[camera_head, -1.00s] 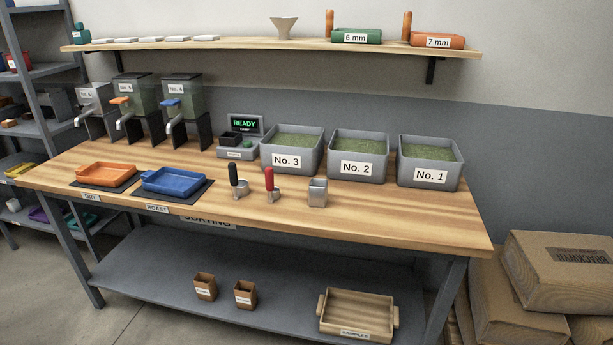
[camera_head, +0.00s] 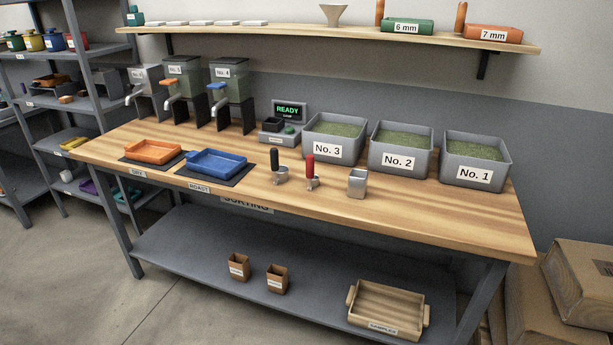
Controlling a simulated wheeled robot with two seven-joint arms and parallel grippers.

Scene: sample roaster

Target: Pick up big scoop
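Two scoops stand near the front middle of the wooden workbench (camera_head: 440,213). One scoop has a black handle (camera_head: 275,161) and a metal cup. The other scoop, just right of it, has a red handle (camera_head: 310,168) and a metal cup. Both handles point up. The two look close in size, and I cannot tell surely which is the big one. A square metal cup (camera_head: 357,183) stands to their right. Neither of my grippers is in view.
Behind the scoops are a scale with a READY display (camera_head: 288,110) and bins No. 3 (camera_head: 327,151), No. 2 (camera_head: 397,160) and No. 1 (camera_head: 472,174). A blue tray (camera_head: 217,163) and an orange tray (camera_head: 152,153) lie left. Cardboard boxes (camera_head: 580,290) stand right.

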